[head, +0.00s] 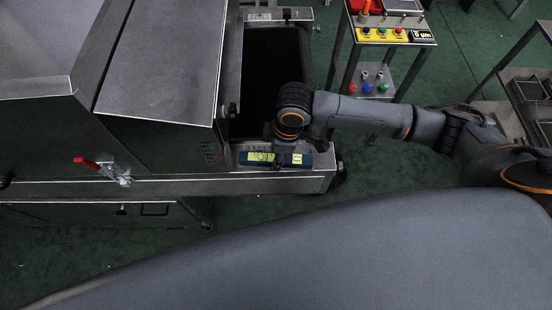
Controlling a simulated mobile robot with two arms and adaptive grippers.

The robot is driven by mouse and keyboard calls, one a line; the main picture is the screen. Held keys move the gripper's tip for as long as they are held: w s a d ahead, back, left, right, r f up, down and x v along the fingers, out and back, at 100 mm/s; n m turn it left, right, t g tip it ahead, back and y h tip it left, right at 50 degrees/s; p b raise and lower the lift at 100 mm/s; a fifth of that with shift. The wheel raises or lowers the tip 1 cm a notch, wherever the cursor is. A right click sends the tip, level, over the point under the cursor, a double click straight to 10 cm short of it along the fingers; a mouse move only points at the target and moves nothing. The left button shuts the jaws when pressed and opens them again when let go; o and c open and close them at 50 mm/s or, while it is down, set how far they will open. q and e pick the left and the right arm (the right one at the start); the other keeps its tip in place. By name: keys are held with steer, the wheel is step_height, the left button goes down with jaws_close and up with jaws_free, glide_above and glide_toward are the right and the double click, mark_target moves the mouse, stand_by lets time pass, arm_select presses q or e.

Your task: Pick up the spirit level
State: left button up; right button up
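The spirit level (262,157) is a dark bar with yellow-green patches. It lies lengthwise on the metal ledge at the near right end of the dryer, seen in the head view. My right arm reaches in from the right, and my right gripper (287,146) is right above and at the level, covering part of its far edge. The fingers are small, dark and partly hidden by the wrist, so I cannot tell whether they are closed on the level. My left gripper is not in view.
The tunnel dryer's large metal housing (165,60) stands left of the level, with a dark belt (268,75) behind it. A red-handled valve (88,162) sticks out on its near side. A trolley with a yellow button panel (385,36) stands behind my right arm.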

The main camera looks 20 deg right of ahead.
jaws_close()
steer(key=shift+w, duration=0.1)
